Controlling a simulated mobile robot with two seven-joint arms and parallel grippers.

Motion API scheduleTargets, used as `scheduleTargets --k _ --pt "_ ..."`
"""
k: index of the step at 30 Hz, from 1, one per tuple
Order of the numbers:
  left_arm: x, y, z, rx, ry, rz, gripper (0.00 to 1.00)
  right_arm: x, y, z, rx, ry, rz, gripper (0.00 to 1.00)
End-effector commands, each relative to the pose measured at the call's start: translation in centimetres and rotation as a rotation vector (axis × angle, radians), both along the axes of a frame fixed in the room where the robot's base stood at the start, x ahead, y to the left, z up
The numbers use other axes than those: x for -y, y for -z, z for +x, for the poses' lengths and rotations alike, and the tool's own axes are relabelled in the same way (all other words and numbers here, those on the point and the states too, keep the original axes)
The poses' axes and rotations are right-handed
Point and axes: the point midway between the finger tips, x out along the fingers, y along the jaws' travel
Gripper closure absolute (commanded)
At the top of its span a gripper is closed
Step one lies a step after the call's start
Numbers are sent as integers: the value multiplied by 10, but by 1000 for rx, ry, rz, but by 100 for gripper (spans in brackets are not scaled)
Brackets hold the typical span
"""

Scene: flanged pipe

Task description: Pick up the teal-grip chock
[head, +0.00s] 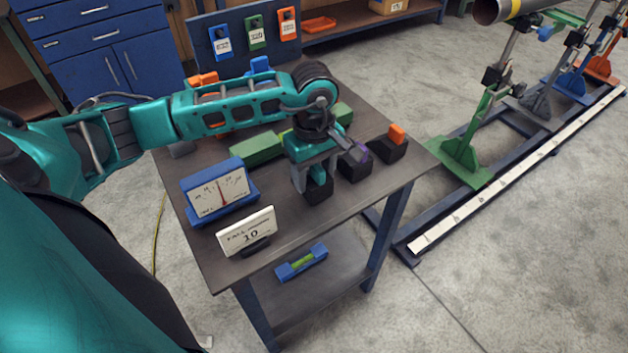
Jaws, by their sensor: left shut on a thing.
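The teal-grip chock (318,193) is a dark block with a teal grip on top, near the front edge of the dark table (290,245). My left gripper (316,178) points down over it, with its fingers shut on the teal grip. The gripper hides part of the grip. The chock is at or very near the table surface; I cannot tell whether it touches. My right gripper is not in view.
A purple-grip chock (356,166) and an orange-grip chock (391,148) stand close to the right. A blue gauge (219,193) and a white sign (246,232) stand to the left. Green blocks (257,149) lie behind. Blue, green and orange pipe stands are further right.

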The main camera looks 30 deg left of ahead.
Motion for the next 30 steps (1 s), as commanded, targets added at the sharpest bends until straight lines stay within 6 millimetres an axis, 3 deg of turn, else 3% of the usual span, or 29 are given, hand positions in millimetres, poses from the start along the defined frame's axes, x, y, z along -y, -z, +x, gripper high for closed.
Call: scheduleTargets --k 6,19,23,30 --pt "0 0 0 0 0 1 80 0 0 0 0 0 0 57" --pt "-1 -12 1 4 -1 1 80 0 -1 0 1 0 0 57" --pt "-1 -31 1 6 1 1 80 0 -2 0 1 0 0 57" --pt "0 -96 2 10 1 1 80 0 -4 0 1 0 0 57"
